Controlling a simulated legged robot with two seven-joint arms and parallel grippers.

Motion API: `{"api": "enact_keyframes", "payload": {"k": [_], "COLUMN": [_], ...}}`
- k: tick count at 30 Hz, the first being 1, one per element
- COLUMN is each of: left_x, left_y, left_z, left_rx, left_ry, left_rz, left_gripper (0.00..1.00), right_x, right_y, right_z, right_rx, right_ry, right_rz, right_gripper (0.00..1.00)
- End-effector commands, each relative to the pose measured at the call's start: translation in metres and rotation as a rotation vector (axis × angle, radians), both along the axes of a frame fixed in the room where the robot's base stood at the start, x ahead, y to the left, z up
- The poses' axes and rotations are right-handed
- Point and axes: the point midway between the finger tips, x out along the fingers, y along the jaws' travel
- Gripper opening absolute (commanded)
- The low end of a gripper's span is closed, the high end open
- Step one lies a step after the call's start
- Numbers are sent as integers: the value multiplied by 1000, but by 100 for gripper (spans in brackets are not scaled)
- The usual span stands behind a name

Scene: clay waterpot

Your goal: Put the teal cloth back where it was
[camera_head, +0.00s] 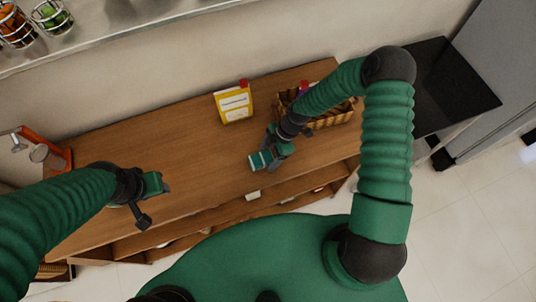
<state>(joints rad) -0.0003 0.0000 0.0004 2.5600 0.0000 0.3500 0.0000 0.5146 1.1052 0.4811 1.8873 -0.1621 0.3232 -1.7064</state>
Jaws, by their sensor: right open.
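I cannot make out a separate teal cloth with certainty. A small teal patch with a pale line (258,161) shows at the tip of my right gripper (268,158); whether it is cloth or part of the gripper I cannot tell. My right gripper is open, low over the front middle of the wooden table (195,145). My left gripper (153,203) is over the table's left front part, with nothing seen in it; its finger gap is unclear.
A yellow and white container with a red cap (234,103) stands at the table's back. A wicker basket with items (335,115) is at the right, partly behind my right arm. An orange-red frame (58,158) is at the far left. The table's middle-left is clear.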

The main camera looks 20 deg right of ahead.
Motion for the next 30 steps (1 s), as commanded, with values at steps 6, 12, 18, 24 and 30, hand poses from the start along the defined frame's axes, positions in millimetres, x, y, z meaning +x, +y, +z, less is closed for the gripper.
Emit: {"api": "enact_keyframes", "payload": {"k": [6, 12, 18, 24, 30], "left_x": [0, 0, 0, 0, 0], "left_y": [0, 0, 0, 0, 0], "left_z": [-7, -15, -17, -17, -17], "left_rx": [0, 0, 0, 0, 0], "left_ry": [0, 0, 0, 0, 0], "left_rz": [1, 1, 1, 0, 1], "left_gripper": [45, 45, 45, 45, 45], "right_x": [2, 2, 2, -26, -71], "right_y": [-15, -35, -46, -47, -56], "right_z": [28, 78, 108, 123, 170], "right_rx": [-4, -4, -2, -151, -291], "right_ry": [-4, -5, -1, 101, 120], "right_rz": [-6, -5, -3, -250, -1024], "right_gripper": [71, 71, 71, 71, 71]}}
